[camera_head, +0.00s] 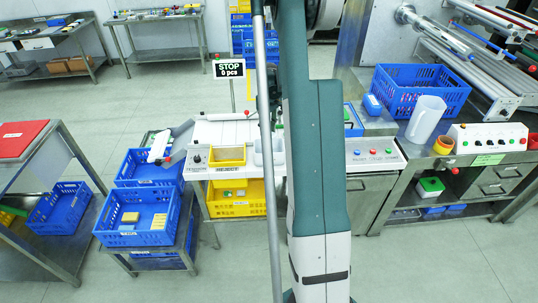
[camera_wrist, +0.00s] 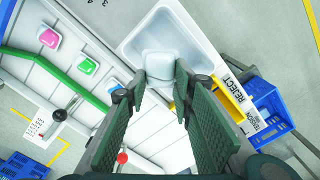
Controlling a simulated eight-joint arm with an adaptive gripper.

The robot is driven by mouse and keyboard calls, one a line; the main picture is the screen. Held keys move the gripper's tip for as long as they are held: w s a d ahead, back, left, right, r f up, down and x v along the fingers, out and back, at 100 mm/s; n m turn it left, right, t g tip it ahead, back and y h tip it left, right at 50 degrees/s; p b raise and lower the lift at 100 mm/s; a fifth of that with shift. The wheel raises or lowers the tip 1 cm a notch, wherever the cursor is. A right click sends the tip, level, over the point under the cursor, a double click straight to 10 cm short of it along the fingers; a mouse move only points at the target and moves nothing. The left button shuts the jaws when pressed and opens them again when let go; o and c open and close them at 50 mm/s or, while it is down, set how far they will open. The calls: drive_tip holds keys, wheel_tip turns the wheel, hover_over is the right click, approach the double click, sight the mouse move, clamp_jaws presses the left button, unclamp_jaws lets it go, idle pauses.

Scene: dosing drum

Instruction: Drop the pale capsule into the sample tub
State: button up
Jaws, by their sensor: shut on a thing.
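In the wrist view my gripper (camera_wrist: 160,84) is shut on the pale capsule (camera_wrist: 158,62), a whitish rounded block between the fingertips. Just beyond it is a white square tub (camera_wrist: 133,48) with sloping inner walls, which I take as the sample tub. The capsule overlaps the tub's opening in this view; its height over the tub is hard to tell. In the head view the white tub (camera_head: 259,158) is partly hidden by my arm, and the gripper and capsule are hidden.
A yellow bin (camera_head: 227,154) stands beside the tub, near a REJECT label (camera_wrist: 248,96). A pink-topped capsule (camera_wrist: 50,38) and a green-topped capsule (camera_wrist: 87,66) sit on the white machine top beside a green rail (camera_wrist: 70,75). A blue crate (camera_wrist: 270,108) stands lower down.

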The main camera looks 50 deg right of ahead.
drive_tip(key=shift+f+b, duration=0.55)
drive_tip(key=shift+f, duration=1.65)
drive_tip(key=o, duration=0.8)
drive_tip(key=shift+r, duration=0.1)
drive_tip(key=shift+r, duration=5.9)
drive_tip(key=shift+a, duration=0.1)
